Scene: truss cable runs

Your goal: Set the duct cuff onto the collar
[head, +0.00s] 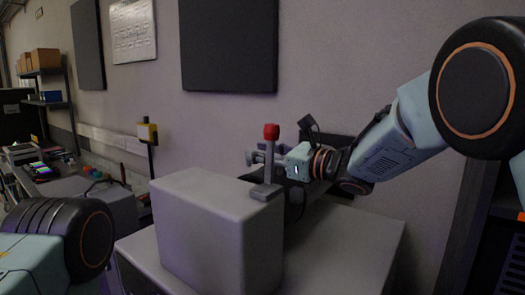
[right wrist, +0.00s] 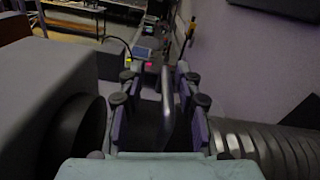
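My right gripper (head: 258,157) reaches in from the right, behind a grey box (head: 205,225). In the right wrist view its purple-padded fingers (right wrist: 160,95) are open, on either side of a thin upright grey plate (right wrist: 168,88), with gaps visible. The plate may be part of the duct cuff; I cannot tell. A ribbed grey duct (right wrist: 262,145) lies to the right of the fingers. A dark round opening, probably the collar (right wrist: 75,132), is on the box side at left, apart from the duct. My left gripper is out of view; only its arm shows.
The box sits on a wider grey base (head: 345,245). A cluttered bench (head: 75,185) and a yellow-topped stand (head: 148,135) are at left.

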